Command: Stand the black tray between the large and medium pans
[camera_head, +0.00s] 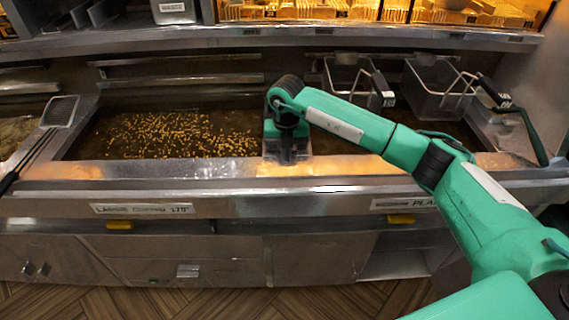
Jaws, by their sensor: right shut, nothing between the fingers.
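My right gripper (287,150) points down over the front rim of the frying range, near the middle of the picture. It is shut and I see nothing held in it. My left gripper is not in view. I cannot make out a black tray. To the left of the gripper is a wide sunken oil vat (165,130) with many small golden bits floating in it. I cannot tell whether this vat is one of the task's pans, and I see no separate large or medium pan. My right arm covers part of the range on the right.
Wire baskets (432,92) hang at the back right, one with a black handle (492,94). A square skimmer (59,111) lies at the left edge. Shelves of fried food (310,10) run along the back. The steel front ledge (130,170) left of the gripper is clear.

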